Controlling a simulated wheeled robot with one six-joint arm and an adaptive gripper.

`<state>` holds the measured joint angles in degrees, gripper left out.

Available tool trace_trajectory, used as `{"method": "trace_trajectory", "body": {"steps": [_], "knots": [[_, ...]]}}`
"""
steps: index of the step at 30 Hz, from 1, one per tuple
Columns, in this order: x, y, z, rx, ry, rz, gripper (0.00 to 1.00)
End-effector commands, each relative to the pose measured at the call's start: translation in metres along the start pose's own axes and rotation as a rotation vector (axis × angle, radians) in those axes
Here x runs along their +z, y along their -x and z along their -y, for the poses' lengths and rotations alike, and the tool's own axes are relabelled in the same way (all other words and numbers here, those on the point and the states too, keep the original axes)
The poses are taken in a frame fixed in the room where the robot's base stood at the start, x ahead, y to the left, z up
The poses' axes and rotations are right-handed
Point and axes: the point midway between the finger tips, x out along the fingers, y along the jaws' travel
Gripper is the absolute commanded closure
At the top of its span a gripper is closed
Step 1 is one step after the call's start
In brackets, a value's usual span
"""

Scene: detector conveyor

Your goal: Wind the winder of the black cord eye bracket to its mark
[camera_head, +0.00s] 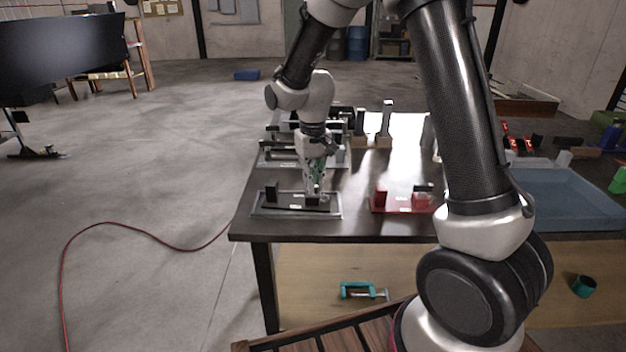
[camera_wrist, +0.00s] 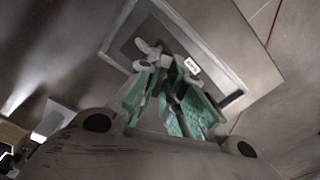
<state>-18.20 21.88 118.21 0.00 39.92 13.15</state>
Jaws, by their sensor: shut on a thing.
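The black cord eye bracket (camera_head: 275,207) lies at the near left of the dark table, a flat dark plate with a grey rim. My gripper (camera_head: 314,192) points down over the right part of the plate, shut on the winder there. In the wrist view the green-padded fingers of my gripper (camera_wrist: 168,78) come together over the plate (camera_wrist: 125,48). The fingers largely hide the winder. I cannot make out its mark or its angle.
A red bracket (camera_head: 389,206) lies to the right on the table. More bracket plates (camera_head: 275,160) and grey uprights (camera_head: 387,118) stand behind my gripper. A blue tray (camera_head: 565,195) is at the right. Bare table lies between the black and red brackets.

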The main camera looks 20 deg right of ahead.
Motion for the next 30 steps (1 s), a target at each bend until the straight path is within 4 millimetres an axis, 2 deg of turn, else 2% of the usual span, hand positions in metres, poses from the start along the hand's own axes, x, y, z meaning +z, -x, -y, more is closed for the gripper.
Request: {"method": "trace_trajectory", "body": {"steps": [30], "knots": [[-0.0002,0.0003,0.0000,0.000,-0.036,-0.001,1.00]]}}
